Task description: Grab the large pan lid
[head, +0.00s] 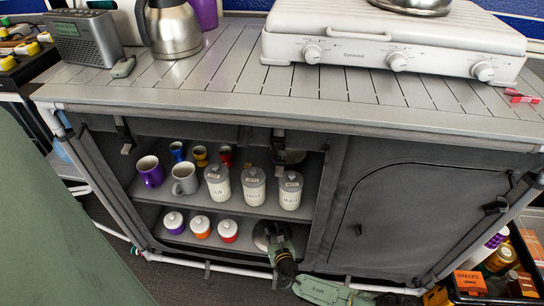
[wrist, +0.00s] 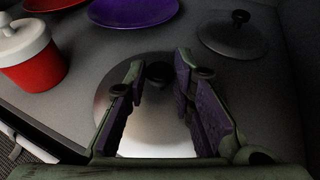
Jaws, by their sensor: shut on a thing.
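The large pan lid (wrist: 150,130) lies on the lower shelf in the wrist view, a shiny metal disc with a dark round knob (wrist: 158,73). My gripper (wrist: 160,76) reaches over it, with the knob between its two purple-padded fingers. It is shut on the lid, though the exact contact at the knob is hard to make out. In the head view my gripper (head: 276,236) reaches into the right end of the open lower shelf, and covers most of the lid there. A second, darker lid with a knob (wrist: 232,36) lies farther back on the right.
A red jar with a white lid (wrist: 28,60) and a purple plate (wrist: 133,10) are near in the wrist view. Canisters (head: 253,190) stand on the shelf above. The closed right cabinet panel (head: 420,215) adjoins the opening. A stove (head: 395,45) sits on top.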

